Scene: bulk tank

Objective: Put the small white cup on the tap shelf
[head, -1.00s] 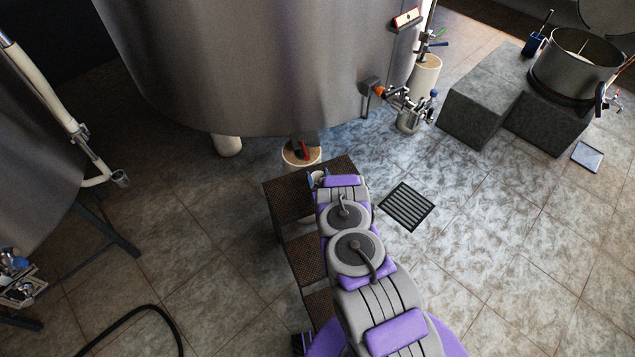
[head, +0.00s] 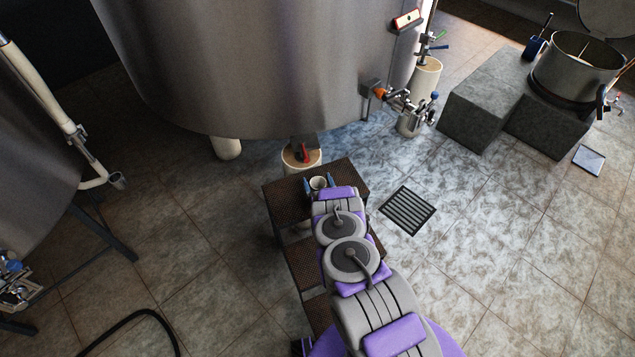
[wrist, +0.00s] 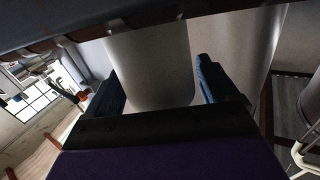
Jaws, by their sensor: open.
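The small white cup (head: 317,183) stands at the top of the brown steps in the head view, near their back edge. My gripper (head: 319,185) is open, with a blue finger on either side of the cup. In the wrist view a pale, rounded body that looks like the cup (wrist: 150,65) fills the space between the open blue fingers (wrist: 165,88). Contact with the fingers cannot be made out. A metal tap (head: 400,98) sticks out of the big tank at right. I cannot tell which part there is the tap shelf.
The brown steps (head: 280,203) stand under my arm, before the large steel tank (head: 250,70). A white pedestal with a red handle (head: 302,155) is just behind them. A floor drain (head: 408,210) lies to the right, and grey blocks (head: 480,105) carry a pot. The floor between is clear.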

